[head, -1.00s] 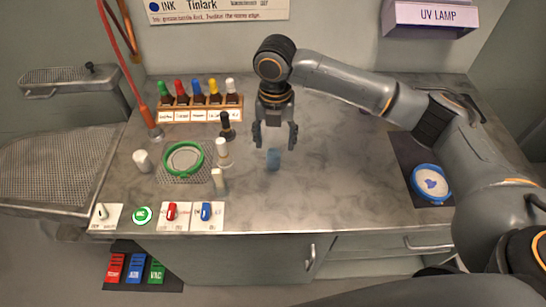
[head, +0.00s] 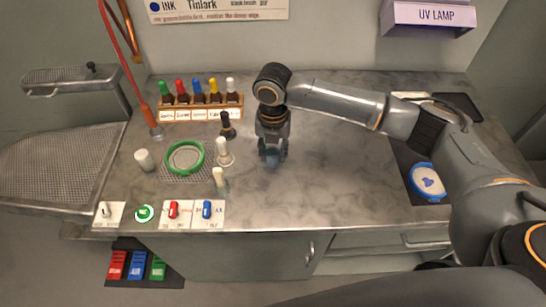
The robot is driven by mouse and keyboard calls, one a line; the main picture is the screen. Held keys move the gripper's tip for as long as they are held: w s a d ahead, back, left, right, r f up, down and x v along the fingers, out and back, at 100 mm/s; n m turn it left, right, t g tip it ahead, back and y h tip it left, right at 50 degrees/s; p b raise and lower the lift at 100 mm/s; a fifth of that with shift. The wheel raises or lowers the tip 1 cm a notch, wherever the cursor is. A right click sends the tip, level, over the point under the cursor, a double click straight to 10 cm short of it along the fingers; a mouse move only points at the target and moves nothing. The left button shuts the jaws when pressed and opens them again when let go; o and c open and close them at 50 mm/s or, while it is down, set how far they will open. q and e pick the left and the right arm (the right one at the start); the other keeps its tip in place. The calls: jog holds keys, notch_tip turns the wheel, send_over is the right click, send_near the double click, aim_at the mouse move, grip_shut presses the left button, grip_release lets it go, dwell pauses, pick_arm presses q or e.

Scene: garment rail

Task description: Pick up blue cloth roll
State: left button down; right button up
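The small blue cloth roll (head: 272,161) stands on the grey bench top, in the middle. My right gripper (head: 273,155) is lowered over it from above, with one finger at each side of the roll. The fingers hide much of the roll. The gap between them looks about as wide as the roll, but I cannot tell whether both fingers press on it. The roll shows no clear lift off the bench. My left gripper is not in view.
Just left of my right gripper stand a dark bottle (head: 227,125), a white-capped bottle (head: 223,151) and a small pale bottle (head: 219,177). A green ring (head: 185,157) lies further left. An ink rack (head: 200,113) stands behind.

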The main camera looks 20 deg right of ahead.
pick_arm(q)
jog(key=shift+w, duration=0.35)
pick_arm(e)
jog(key=shift+c, duration=0.4)
jog(key=shift+r, duration=0.1)
jog(key=shift+r, duration=0.25)
notch_tip(320, 180, up, 2)
jog(key=shift+w+b, duration=0.1)
jog(key=shift+b, duration=0.45)
pick_arm(q)
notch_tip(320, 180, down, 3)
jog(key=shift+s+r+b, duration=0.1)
jog(key=shift+b, duration=0.75)
pick_arm(e)
jog(key=s+a+r, duration=0.6)
jog(key=s+r, duration=0.4)
jog(key=s, duration=0.2)
jog(key=shift+s+r, duration=0.2)
jog(key=shift+s, duration=0.2)
